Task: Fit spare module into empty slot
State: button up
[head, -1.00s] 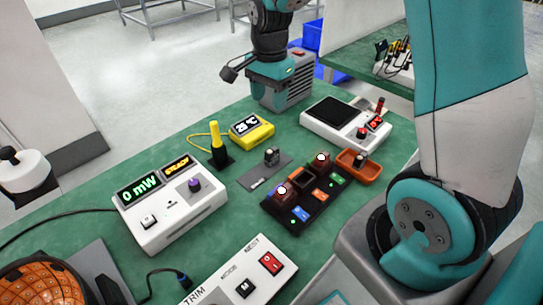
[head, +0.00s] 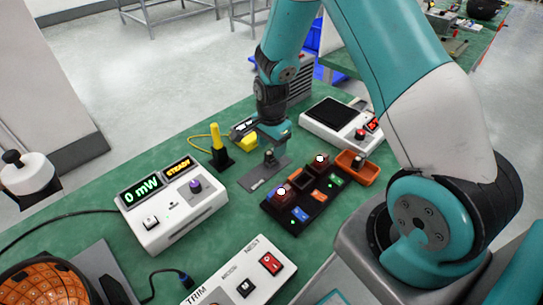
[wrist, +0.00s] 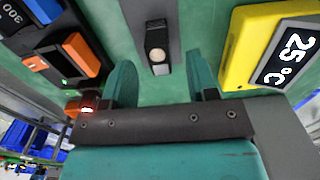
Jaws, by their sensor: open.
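A small dark grey block with a pale round top stands on a grey mat (head: 262,180); I take this block (wrist: 158,48) for the spare module. My gripper (head: 271,140) hangs just behind and above it in the head view. In the wrist view my gripper (wrist: 162,82) is open, and the block shows beyond and between the two teal fingers, with nothing held.
An orange tray (head: 363,173) with a dark piece in it sits right of the rack. A yellow temperature meter (wrist: 283,45) is close to my gripper. A yellow-handled tool (head: 217,139), a white power meter (head: 174,215) and a white panel (head: 235,278) stand around.

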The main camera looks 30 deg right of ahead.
aim_at(272, 158)
jog(key=shift+f, duration=1.45)
grip_shut()
jog(key=shift+r, duration=0.1)
